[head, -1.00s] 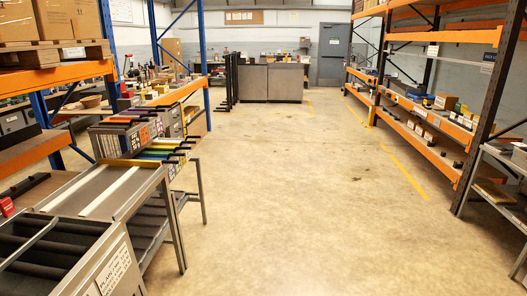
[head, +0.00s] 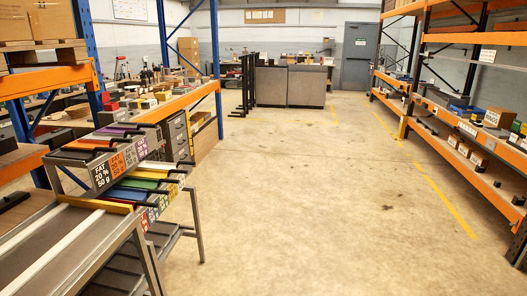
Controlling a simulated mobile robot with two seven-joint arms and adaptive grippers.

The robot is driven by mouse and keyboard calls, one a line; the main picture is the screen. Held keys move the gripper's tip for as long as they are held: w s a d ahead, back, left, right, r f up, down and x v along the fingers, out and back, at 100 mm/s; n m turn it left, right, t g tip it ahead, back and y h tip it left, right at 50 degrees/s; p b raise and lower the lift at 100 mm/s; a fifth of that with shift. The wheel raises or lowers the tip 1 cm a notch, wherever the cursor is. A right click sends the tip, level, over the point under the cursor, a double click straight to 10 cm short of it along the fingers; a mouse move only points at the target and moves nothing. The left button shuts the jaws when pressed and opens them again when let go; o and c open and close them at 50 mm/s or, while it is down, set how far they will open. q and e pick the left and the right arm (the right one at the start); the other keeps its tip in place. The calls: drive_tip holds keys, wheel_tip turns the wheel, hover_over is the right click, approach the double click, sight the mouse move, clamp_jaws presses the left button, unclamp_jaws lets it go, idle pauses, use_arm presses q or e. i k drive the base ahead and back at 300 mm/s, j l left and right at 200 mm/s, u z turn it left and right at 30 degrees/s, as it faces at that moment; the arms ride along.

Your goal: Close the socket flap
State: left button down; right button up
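I cannot make out a socket flap in the head view. Neither of my grippers shows in the head view, so I cannot see whether they hold anything. Two grey cabinets (head: 290,86) stand on the floor at the far end of the aisle. I cannot tell whether a socket or flap is on them.
Orange shelving (head: 455,157) lines the right side. Black upright stands (head: 250,85) are beside the cabinets. The concrete floor (head: 310,190) between is clear.

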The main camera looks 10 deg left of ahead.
sight(104, 96)
drive_tip(key=i+u, duration=0.1)
drive_tip(key=i, duration=0.7)
drive_tip(key=i+l+u, duration=0.1)
drive_tip(key=i, duration=0.75)
drive_tip(key=i+u, duration=0.15)
drive_tip(key=i, duration=1.5)
drive_tip(key=i+z, duration=0.2)
drive_tip(key=i, duration=1.45)
drive_tip(key=i+j+u, duration=0.15)
drive_tip(key=i+u, duration=1.05)
drive_tip(key=i+l+u, duration=0.25)
drive_tip(key=u, duration=0.15)
